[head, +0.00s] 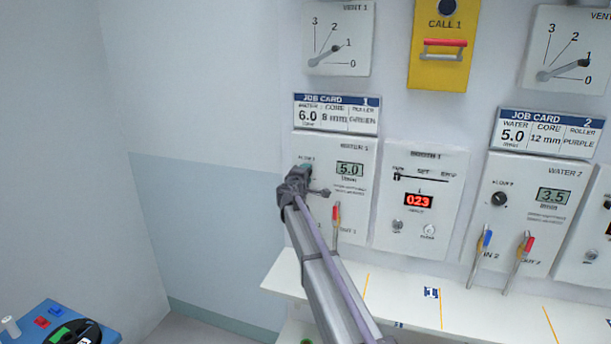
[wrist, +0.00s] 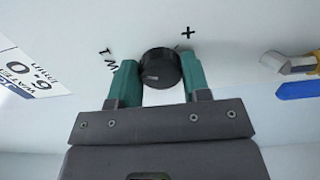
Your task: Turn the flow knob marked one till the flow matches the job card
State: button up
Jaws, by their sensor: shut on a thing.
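The flow knob (wrist: 160,68) is a black round knob on the water 1 panel (head: 362,214). In the wrist view my gripper (wrist: 160,84) has its green fingers on both sides of the knob, shut on it. In the head view my gripper (head: 304,172) covers the knob. The water 1 display (head: 350,169) reads 5.0. Job card 1 (head: 337,114) above it reads water 6.0, core 8 mm, and a roller colour that looks like green. Part of this card (wrist: 28,72) also shows in the wrist view.
A red-handled lever (head: 337,213) hangs below the water 1 display. To the right are a panel with a red 023 display (head: 419,200) and the water 2 panel (head: 531,205), reading 3.5. A white shelf (head: 400,297) runs below. A blue box (head: 52,330) stands at lower left.

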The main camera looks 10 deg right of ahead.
jog(key=shift+m, duration=1.2)
jog(key=o, duration=0.9)
jog(key=v, duration=1)
jog(key=shift+s+a+f, duration=0.1)
jog(key=shift+s+a, duration=0.05)
jog(key=shift+s, duration=0.25)
